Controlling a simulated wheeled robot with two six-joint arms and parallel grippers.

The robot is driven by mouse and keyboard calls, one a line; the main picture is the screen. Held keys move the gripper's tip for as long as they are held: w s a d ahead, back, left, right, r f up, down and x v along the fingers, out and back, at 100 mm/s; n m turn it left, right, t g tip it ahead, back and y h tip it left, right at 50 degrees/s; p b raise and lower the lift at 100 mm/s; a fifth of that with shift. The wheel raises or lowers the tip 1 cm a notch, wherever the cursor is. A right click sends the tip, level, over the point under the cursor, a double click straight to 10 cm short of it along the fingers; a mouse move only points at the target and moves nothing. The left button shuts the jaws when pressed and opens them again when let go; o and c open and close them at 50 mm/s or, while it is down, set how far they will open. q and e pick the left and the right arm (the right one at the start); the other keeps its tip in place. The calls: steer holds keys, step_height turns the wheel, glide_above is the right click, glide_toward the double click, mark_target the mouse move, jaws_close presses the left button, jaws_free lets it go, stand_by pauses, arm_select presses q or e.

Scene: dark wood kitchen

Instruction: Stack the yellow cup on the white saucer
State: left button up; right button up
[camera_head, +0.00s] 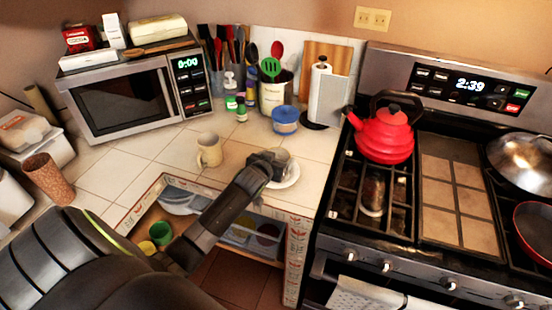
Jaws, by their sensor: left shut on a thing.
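A pale yellow cup (209,150) with a handle stands upright on the tiled counter, left of my left gripper and apart from it. The white saucer (291,181) lies on the counter near its front edge. My left gripper (272,163) is over the saucer's left side, shut on a small greyish cup (284,161). This cup is at the saucer; whether it rests on it or is held just above, I cannot tell. The gripper hides part of the cup and saucer. My right gripper is not in view.
A microwave (125,100) stands at the back left. A utensil pot (275,96), a blue-lidded tub (285,120) and a paper-towel holder (325,95) stand behind the saucer. A red kettle (385,135) is on the stove. An open drawer (250,238) is below my left arm.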

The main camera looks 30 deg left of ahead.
arm_select(q)
steer(key=shift+f, duration=0.3)
steer(key=o, duration=1.1)
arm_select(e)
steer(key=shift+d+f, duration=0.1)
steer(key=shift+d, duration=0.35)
arm_select(q)
steer(key=shift+o, duration=0.2)
steer(key=shift+r, duration=0.45)
steer(key=shift+s+d, duration=0.1)
steer(key=shift+s, duration=0.25)
steer(key=b+v, duration=0.1)
steer(key=v, duration=1)
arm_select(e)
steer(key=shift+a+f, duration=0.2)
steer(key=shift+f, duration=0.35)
arm_select(q)
steer(key=shift+s, duration=0.15)
